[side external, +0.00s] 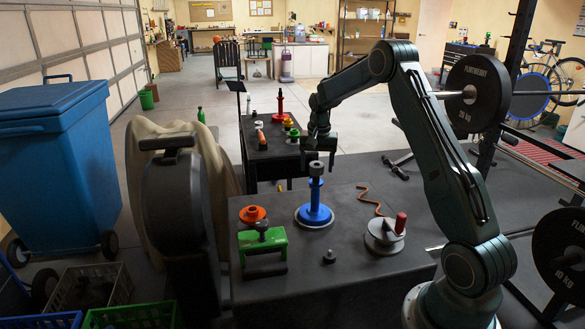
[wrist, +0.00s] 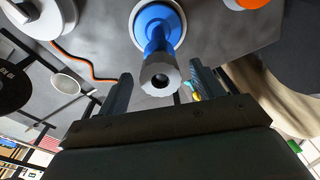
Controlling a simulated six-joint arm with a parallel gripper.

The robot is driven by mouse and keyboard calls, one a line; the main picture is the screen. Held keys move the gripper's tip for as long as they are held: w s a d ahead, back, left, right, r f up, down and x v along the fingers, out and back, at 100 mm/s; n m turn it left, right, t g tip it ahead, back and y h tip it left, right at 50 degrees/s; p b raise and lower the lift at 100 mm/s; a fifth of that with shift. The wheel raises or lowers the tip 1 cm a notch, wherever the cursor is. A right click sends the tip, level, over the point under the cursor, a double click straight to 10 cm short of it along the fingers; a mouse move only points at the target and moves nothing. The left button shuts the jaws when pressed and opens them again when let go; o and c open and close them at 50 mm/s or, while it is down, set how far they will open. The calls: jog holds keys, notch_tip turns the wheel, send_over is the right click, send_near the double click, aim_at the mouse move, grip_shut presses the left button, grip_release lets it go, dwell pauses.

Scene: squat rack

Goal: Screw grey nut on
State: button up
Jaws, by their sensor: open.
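The grey nut (side external: 316,168) sits on top of the blue post (side external: 315,205), which stands upright on a round blue base on the dark table. In the wrist view the nut (wrist: 160,76) shows its dark centre hole, with the blue post (wrist: 156,30) behind it. My gripper (side external: 318,157) is directly above the post, pointing down. Its two fingers are apart, one on either side of the nut in the picture. In the wrist view the nut appears between the open fingers (wrist: 160,88), with a visible gap on each side. How far the nut is threaded is hidden.
An orange knob (side external: 253,214) and a green-handled clamp (side external: 263,244) stand left of the post. A round grey piece with a red handle (side external: 385,236) and a bent orange rod (side external: 375,200) lie right. A small dark knob (side external: 329,257) sits in front.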

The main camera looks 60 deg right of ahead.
jog(key=shift+r, duration=0.15)
jog(key=shift+s+a+r, duration=0.1)
jog(key=shift+a+r, duration=0.05)
jog(key=shift+r, duration=1.55)
jog(key=shift+s+a+r, duration=0.1)
jog(key=shift+r, duration=1.55)
